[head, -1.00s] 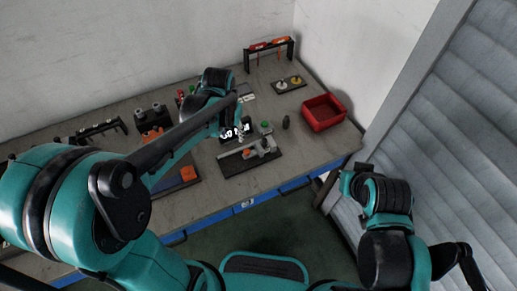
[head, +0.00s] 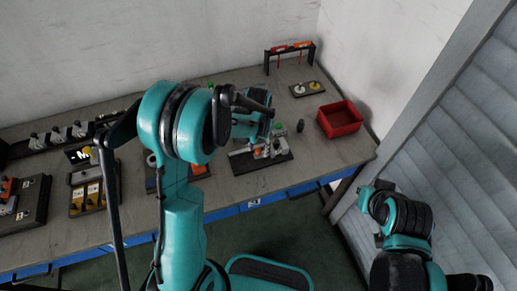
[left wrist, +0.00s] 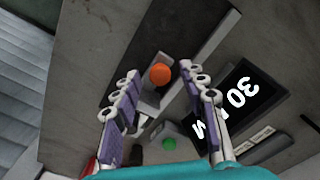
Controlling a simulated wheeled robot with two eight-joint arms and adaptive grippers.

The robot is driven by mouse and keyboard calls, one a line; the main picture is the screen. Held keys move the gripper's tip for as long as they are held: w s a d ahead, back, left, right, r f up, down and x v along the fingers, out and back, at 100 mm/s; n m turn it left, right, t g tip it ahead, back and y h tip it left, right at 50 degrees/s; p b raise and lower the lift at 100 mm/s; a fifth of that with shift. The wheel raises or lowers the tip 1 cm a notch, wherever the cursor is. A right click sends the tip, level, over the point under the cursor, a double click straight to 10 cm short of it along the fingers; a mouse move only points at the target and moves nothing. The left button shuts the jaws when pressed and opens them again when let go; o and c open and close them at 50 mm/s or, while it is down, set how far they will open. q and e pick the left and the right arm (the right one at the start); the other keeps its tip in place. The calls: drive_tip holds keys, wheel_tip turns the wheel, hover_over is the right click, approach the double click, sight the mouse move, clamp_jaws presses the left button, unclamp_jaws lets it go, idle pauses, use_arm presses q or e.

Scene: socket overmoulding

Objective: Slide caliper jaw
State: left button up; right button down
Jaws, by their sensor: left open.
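The caliper fixture (head: 272,163) is a dark plate with a grey bar near the table's front edge. In the left wrist view, its jaw block (left wrist: 150,97) carries a round orange knob (left wrist: 160,73). My left gripper (left wrist: 158,80) is open, its two fingers on either side of the block and knob. Contact cannot be told. In the head view the left hand (head: 262,128) hangs over the fixture and hides part of it. A black display (left wrist: 235,105) reading 30 and partly hidden text lies beside the right finger. My right arm (head: 400,215) shows, but its gripper does not.
A red bin (head: 340,120) stands right of the fixture, with a dark cylinder (head: 301,126) between. A green button (left wrist: 169,143) sits near the fingers. Several fixtures fill the table's left side.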

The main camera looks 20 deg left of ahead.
use_arm(q)
clamp_jaws()
drive_tip(key=shift+s+a, duration=0.5)
drive_tip(key=shift+a, duration=0.25)
drive_tip(key=shift+s+a, duration=0.5)
drive_tip(key=shift+a, duration=0.2)
drive_tip(key=shift+c, duration=2)
unclamp_jaws()
drive_tip(key=o, duration=0.4)
drive_tip(key=shift+a, duration=0.1)
